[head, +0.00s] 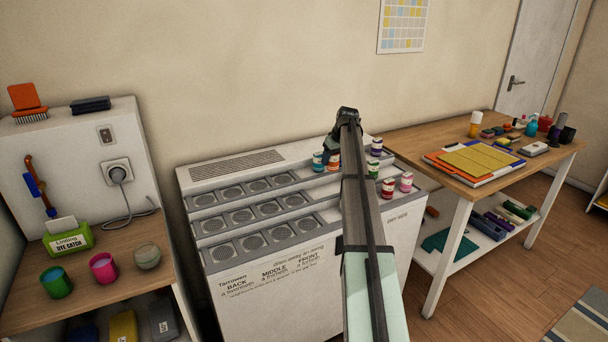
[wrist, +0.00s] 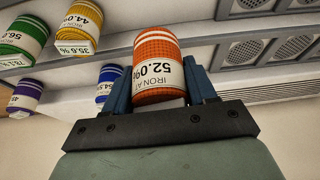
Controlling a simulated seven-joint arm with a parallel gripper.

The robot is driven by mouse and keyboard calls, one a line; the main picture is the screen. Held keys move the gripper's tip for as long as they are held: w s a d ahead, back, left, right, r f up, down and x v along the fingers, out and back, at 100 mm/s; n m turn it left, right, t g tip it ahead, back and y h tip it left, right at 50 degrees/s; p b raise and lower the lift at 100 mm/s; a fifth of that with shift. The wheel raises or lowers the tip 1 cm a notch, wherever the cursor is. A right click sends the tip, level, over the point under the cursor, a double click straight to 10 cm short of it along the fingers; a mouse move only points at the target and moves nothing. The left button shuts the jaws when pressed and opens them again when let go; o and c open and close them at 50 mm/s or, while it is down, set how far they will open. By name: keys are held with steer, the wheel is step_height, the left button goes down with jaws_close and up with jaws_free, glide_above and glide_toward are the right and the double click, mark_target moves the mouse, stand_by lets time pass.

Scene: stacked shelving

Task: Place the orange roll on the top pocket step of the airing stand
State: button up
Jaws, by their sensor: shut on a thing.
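The orange roll (wrist: 158,62) has a white label band with "52.0%" and "IRON AT" on it. In the wrist view it sits between the two blue-grey fingers of my gripper (wrist: 162,92), which is shut on it. In the head view my gripper (head: 338,146) is over the right part of the airing stand (head: 300,285), near its upper steps, and my arm hides part of the stand. The stand is white, with three grey steps of round vented pockets. The top pocket step (head: 243,192) has its left pockets empty. Whether the roll touches a step cannot be told.
Several coloured rolls stand at the stand's right, including a purple one (head: 376,146) and a pink one (head: 406,182). Green (wrist: 28,35), yellow (wrist: 82,28) and blue (wrist: 106,82) rolls are close beside my gripper. A wooden table (head: 455,185) stands right, a cabinet with jars left.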

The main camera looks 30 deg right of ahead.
steer(key=shift+w+a+r+n, duration=0.3)
steer(key=shift+w+a+r, duration=0.95)
steer(key=shift+a, duration=5.05)
steer(key=shift+w+a+r+n, duration=0.3)
steer(key=shift+w+a, duration=1.9)
steer(key=shift+a, duration=4.15)
steer(key=shift+w+a+r+n, duration=0.3)
steer(key=shift+w+a+r, duration=0.95)
steer(key=shift+a, duration=5.05)
steer(key=shift+y, duration=0.3)
steer(key=shift+w+f, duration=0.2)
steer(key=shift+f, duration=1.6)
steer(key=shift+w+f, duration=0.15)
steer(key=shift+f, duration=1.7)
steer(key=shift+w+f, duration=0.2)
steer(key=shift+f, duration=1.6)
steer(key=shift+f, duration=0.1)
steer(key=o, duration=1.1)
steer(key=v, duration=1.2)
